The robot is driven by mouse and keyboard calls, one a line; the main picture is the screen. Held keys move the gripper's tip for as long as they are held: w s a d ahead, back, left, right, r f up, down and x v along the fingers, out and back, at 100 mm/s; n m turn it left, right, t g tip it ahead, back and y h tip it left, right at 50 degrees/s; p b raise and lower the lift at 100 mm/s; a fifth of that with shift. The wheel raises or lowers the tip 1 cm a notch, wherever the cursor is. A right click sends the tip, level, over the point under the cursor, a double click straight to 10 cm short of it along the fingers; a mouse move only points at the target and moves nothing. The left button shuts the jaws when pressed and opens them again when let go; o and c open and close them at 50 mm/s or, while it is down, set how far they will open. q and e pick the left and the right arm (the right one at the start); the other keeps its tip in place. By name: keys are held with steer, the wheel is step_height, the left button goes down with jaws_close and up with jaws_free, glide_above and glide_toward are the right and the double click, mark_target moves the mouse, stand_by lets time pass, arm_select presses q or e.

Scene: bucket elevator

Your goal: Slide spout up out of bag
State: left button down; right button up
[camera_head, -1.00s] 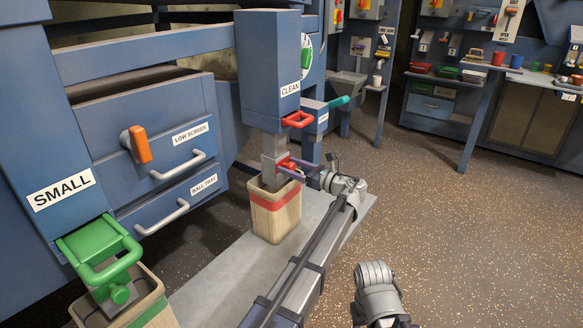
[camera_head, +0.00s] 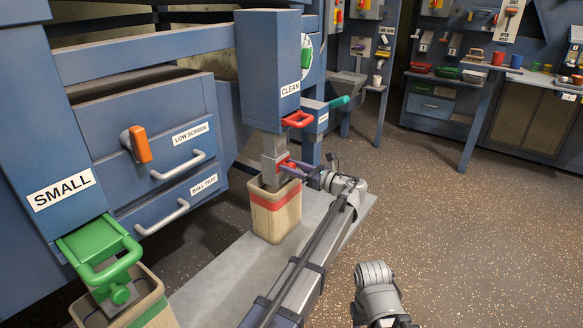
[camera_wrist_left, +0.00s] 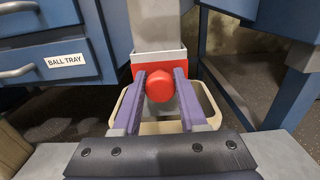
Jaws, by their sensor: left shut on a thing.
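The grey spout (camera_head: 273,163) hangs below the blue housing marked CLEAN (camera_head: 270,75) and its lower end reaches into the mouth of the tan bag with a red band (camera_head: 276,215). A red knob sits on the spout's front; it shows in the left wrist view (camera_wrist_left: 160,86). My left gripper (camera_wrist_left: 160,90) has its purple fingers on both sides of the red knob, shut on it; in the head view it comes in from the right of the spout. The spout's lowest edge is hidden by the bag. My right gripper is not in view; only part of that arm shows at the bottom.
A red handle (camera_head: 298,119) juts out just above the knob. The bag stands on a grey platform (camera_head: 215,280). At lower left, a green spout handle (camera_head: 100,255) sits over another bag. Drawers (camera_head: 165,170) stand left. The floor at right is clear.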

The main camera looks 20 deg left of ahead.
mark_target(281, 135)
arm_select(q)
steer(key=shift+r, duration=0.1)
stand_by(0.8)
step_height(281, 135, up, 10)
steer(key=p, duration=1)
steer(key=shift+w, duration=0.1)
steer(key=c, duration=0.5)
jaws_free()
steer(key=v, duration=0.8)
